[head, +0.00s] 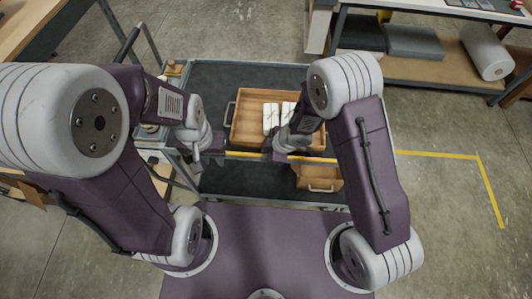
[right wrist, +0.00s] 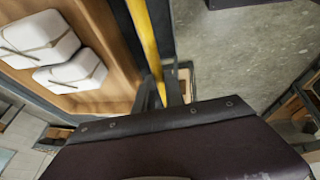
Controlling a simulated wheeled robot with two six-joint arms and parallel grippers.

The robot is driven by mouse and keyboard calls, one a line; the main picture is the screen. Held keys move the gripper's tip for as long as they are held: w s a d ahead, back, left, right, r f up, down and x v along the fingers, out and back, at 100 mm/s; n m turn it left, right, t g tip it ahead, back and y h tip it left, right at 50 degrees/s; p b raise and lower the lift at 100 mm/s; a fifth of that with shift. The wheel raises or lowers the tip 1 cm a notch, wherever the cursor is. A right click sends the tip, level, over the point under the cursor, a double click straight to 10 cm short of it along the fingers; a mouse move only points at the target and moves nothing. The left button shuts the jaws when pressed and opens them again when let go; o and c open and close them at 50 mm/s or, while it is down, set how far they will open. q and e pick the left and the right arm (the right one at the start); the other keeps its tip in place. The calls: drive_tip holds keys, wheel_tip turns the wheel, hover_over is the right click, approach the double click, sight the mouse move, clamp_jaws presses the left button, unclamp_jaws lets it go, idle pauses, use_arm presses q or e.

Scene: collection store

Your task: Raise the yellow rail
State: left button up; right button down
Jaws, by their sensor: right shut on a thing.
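The yellow rail (head: 245,155) runs left to right along the near side of the cart in the head view. It also shows in the right wrist view (right wrist: 142,35), running down to the fingers. My right gripper (head: 276,156) is shut on the rail near its middle; its dark fingers (right wrist: 162,95) stand on both sides of the rail in the right wrist view. My left gripper (head: 218,152) is at the rail's left end in the head view. Its fingertips are hidden or too small to tell whether they hold the rail.
A dark cart (head: 225,75) holds a wooden tray (head: 250,97) with white wrapped bundles (head: 270,118) just behind the rail. A wooden box (head: 320,179) sits lower, below the rail. A shelf bench (head: 425,70) stands at back right. The floor right of the cart is clear.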

wheel_tip(320, 180, up, 12)
drive_tip(key=p, duration=1)
drive_tip(key=shift+a+p, duration=0.15)
drive_tip(key=shift+p, duration=0.25)
drive_tip(key=c, duration=1.8)
unclamp_jaws()
drive_tip(key=shift+r, duration=0.1)
drive_tip(key=o, duration=0.4)
drive_tip(key=p+v, duration=0.3)
drive_tip(key=v, duration=0.6)
